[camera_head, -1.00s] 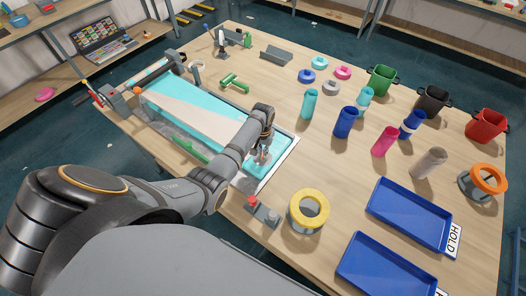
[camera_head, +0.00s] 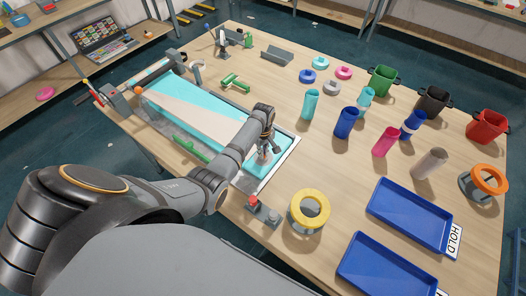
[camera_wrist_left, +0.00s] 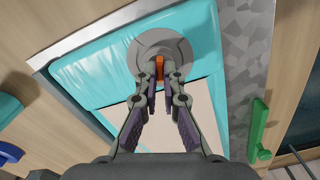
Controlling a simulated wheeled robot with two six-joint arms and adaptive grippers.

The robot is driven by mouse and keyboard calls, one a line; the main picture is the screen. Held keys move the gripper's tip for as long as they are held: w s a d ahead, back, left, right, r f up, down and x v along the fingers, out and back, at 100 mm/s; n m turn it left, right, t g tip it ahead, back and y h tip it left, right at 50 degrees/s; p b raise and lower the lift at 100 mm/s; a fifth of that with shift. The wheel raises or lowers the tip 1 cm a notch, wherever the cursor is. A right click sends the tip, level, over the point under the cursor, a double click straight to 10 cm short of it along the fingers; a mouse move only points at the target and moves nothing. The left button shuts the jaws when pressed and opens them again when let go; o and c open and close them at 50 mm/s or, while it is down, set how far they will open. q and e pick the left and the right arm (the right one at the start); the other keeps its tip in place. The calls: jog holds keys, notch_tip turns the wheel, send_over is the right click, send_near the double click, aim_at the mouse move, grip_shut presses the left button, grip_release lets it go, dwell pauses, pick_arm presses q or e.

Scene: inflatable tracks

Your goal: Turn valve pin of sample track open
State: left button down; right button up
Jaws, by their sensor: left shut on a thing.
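The sample track is a turquoise inflatable with a beige strip (camera_head: 205,113), lying in a long tray on the table. In the left wrist view its turquoise end (camera_wrist_left: 95,72) carries a round grey valve base (camera_wrist_left: 163,46). An orange valve pin (camera_wrist_left: 159,66) stands at the middle of that base. My left gripper (camera_wrist_left: 160,84) is over the valve, its fingertips close together on the pin, which they partly hide. In the head view the left gripper (camera_head: 265,151) points down at the near end of the track. My right gripper is in neither view.
A grey block with a red button (camera_head: 262,210) and a yellow ring (camera_head: 309,209) stand near the track's near end. Blue trays (camera_head: 410,214), several coloured cylinders and bins stand to the right. A green bar (camera_wrist_left: 260,130) lies beside the track.

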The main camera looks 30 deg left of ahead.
pick_arm(q)
jog(key=shift+d+n, duration=0.1)
jog(key=shift+n, duration=1.8)
jog(key=shift+r, duration=0.1)
jog(key=c, duration=1.5)
grip_release()
jog(key=shift+d, duration=0.1)
jog(key=shift+r, duration=0.1)
notch_tip(320, 180, up, 12)
